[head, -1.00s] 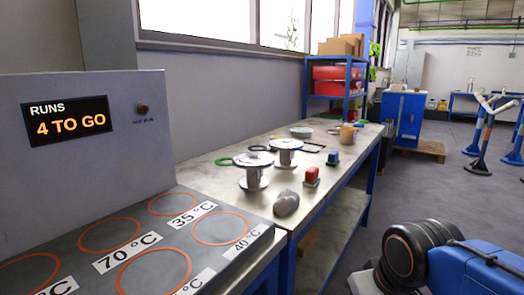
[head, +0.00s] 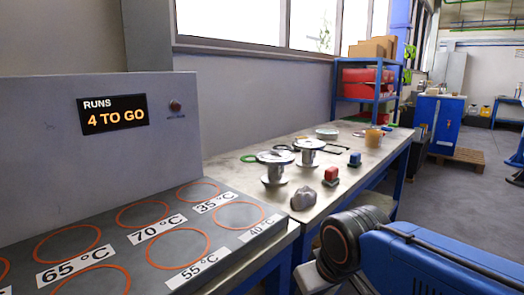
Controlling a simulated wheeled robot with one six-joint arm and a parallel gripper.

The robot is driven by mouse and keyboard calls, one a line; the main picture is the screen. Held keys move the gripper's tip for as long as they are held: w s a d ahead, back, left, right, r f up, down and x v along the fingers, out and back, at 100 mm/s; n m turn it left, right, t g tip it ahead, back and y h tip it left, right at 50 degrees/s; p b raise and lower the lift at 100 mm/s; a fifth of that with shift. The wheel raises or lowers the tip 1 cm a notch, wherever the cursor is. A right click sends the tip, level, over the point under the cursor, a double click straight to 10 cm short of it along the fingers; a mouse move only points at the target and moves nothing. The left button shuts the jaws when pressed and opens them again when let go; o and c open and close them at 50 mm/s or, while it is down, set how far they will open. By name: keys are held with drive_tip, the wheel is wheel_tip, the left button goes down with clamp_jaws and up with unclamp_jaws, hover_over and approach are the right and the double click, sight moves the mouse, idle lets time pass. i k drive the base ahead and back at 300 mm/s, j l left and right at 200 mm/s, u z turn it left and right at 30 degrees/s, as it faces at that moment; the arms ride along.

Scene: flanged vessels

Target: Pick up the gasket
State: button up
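Two ring-like things lie on the pale bench near the flanged vessels: a green ring (head: 248,158) and a dark ring (head: 282,148). Either may be the gasket; I cannot tell which from here. Two metal flanged vessels stand upright just in front of them, the nearer one (head: 275,178) and the farther one (head: 308,158). The nearer vessel's top partly overlaps the rings' area in the picture. My blue arm with its dark, orange-ringed joint is at the lower right, well short of the rings. My gripper's fingers are not in view.
A grey lump (head: 304,199), a red block (head: 331,175) and a blue block (head: 355,159) lie along the bench's front side. The temperature-marked panel (head: 215,251) fills the near left.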

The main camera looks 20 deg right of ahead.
sight(289, 148)
drive_tip(key=l+u, duration=0.35)
drive_tip(key=l, duration=0.65)
drive_tip(key=k+l+u, duration=0.1)
drive_tip(key=l+u, duration=0.3)
drive_tip(key=l, duration=0.55)
